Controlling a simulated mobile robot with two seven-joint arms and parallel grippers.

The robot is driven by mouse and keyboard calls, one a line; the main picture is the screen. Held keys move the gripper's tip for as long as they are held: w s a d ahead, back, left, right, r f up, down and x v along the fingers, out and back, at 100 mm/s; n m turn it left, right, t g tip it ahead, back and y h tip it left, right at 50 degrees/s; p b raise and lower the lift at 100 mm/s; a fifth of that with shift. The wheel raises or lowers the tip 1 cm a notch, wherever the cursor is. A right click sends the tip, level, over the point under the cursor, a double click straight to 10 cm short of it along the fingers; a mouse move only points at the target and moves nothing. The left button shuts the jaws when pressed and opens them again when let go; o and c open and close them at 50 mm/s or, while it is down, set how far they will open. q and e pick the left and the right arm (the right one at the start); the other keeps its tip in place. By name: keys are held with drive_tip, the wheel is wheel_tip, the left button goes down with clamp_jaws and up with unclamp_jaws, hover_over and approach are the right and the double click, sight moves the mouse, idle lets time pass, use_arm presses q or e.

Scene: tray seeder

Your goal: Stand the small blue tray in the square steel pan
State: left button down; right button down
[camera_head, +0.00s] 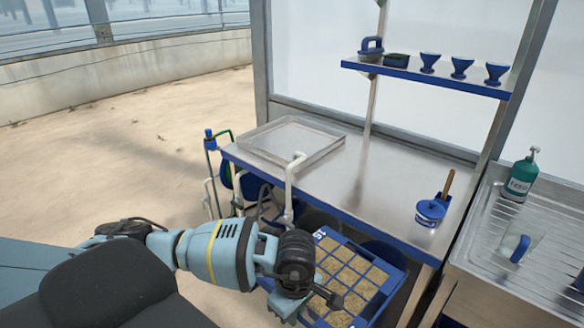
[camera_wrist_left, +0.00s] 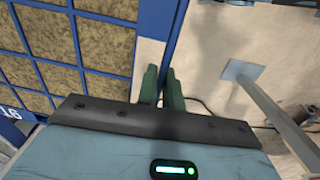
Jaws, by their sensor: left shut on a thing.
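The small blue tray (camera_head: 389,291) has square cells filled with brown material and a white number label at a corner. It is in front of the bench at the lower middle of the head view. My left gripper (camera_head: 328,296) is shut on the tray's rim. In the left wrist view its green fingers (camera_wrist_left: 161,86) sit on either side of the blue tray wall (camera_wrist_left: 154,22). The square steel pan (camera_head: 290,141) lies on the far left of the bench, apart from the tray, and looks empty. My right gripper is not in view.
The steel bench (camera_head: 375,185) is clear in its middle. A blue tub with a wooden handle (camera_head: 432,210) stands at its right. A white bent pipe (camera_head: 289,185) rises at the front-left edge. A blue shelf (camera_head: 425,76) holds several small items. A green bottle (camera_head: 521,178) stands at right.

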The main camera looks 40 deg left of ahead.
use_arm(q)
drive_tip(key=m, duration=0.4)
drive_tip(key=d+m, duration=0.1)
drive_tip(key=shift+s+f+m, duration=0.15)
drive_tip(key=shift+f+m, duration=0.25)
drive_tip(key=m, duration=0.3)
drive_tip(key=shift+s+d+f, duration=0.15)
drive_tip(key=shift+d+f, duration=0.15)
drive_tip(key=m, duration=0.5)
drive_tip(key=d+f+m, duration=0.1)
drive_tip(key=m, duration=0.1)
drive_tip(key=shift+s+m, duration=0.25)
drive_tip(key=shift+m, duration=0.05)
